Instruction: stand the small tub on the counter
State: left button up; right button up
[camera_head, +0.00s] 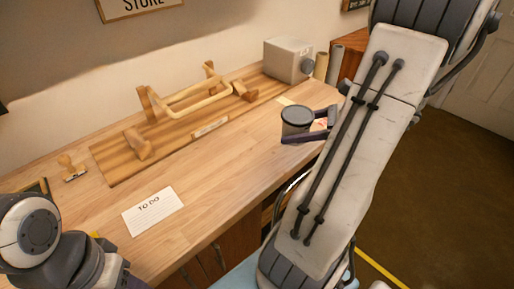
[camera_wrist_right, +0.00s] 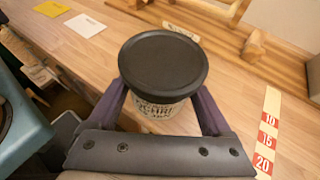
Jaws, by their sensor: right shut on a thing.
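The small tub (camera_head: 296,113) has a dark grey lid and a pale, printed side. It is over the right part of the wooden counter (camera_head: 232,182), lid up and about upright. My right gripper (camera_head: 300,128) is shut on the tub, with one purple finger on each side of it. The wrist view shows the tub (camera_wrist_right: 163,62) between the fingers of the right gripper (camera_wrist_right: 162,100). The tub's base is hidden, so I cannot tell whether it touches the counter. My left arm shows at the lower left, but its gripper is out of view.
A wooden rack (camera_head: 137,145) on a board stands along the wall. A grey box (camera_head: 288,60) stands at the back. A TO DO card (camera_head: 152,211) and a wooden stamp (camera_head: 72,168) lie at left. A red-and-white number strip (camera_wrist_right: 267,130) lies right of the tub.

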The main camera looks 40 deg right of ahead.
send_over(265, 152)
notch_tip(265, 152, down, 5)
jog(key=shift+s+d+r, duration=0.1)
jog(key=shift+r, duration=0.1)
jog(key=shift+f, duration=0.25)
jog(key=shift+f+b, duration=0.45)
jog(key=shift+f, duration=1.4)
jog(key=shift+f, duration=0.15)
jog(key=o, duration=1.4)
